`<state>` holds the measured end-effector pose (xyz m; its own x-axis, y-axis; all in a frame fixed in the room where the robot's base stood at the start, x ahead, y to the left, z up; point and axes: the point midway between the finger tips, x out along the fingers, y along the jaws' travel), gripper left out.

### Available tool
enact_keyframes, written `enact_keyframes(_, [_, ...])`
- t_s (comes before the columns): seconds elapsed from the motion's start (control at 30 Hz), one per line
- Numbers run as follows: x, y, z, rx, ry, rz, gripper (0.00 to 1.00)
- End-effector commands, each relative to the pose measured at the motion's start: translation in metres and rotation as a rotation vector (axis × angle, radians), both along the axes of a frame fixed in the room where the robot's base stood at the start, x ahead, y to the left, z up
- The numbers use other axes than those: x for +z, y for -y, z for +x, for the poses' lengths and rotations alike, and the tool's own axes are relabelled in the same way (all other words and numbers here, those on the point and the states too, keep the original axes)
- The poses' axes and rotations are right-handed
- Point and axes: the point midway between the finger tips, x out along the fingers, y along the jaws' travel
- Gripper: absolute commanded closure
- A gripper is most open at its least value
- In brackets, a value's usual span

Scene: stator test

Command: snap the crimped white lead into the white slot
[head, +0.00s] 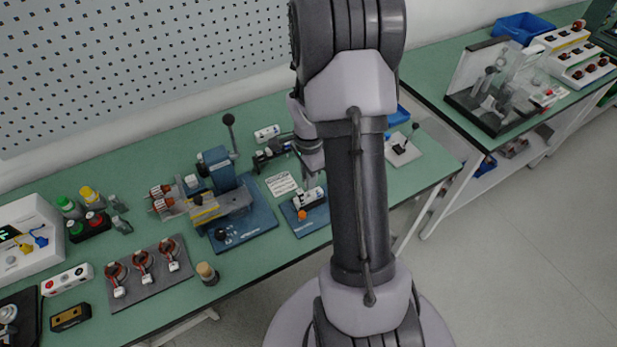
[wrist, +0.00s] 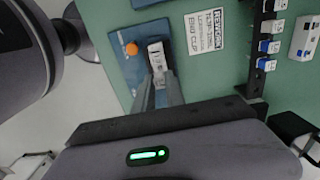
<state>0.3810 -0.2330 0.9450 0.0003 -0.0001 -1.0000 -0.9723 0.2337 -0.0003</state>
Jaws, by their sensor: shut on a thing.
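My gripper (wrist: 161,82) points at a small blue fixture board (wrist: 133,68) with an orange knob (wrist: 131,48). Its two fingers are close together, shut on a small piece whose shape is mostly hidden between them. A white block with dark markings (wrist: 157,56) on the board lies just beyond the fingertips; whether they touch it I cannot tell. In the head view the same white block (head: 311,197) sits on the blue board below my wrist, and my arm hides part of the gripper. I cannot clearly make out the white lead or the white slot.
A black rack with blue and white connectors (wrist: 266,46) stands right of a printed rework card (wrist: 206,33). In the head view a blue press (head: 222,195), a grey mat with several copper-coloured parts (head: 146,272) and a wooden-topped peg (head: 207,273) stand left.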

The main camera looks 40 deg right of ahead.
Motion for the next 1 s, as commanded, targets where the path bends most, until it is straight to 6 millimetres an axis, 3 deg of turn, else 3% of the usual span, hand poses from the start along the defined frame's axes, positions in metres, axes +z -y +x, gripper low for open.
enact_keyframes(1.0, [-0.017,0.0,0.0,0.0,0.0,0.0,1.0])
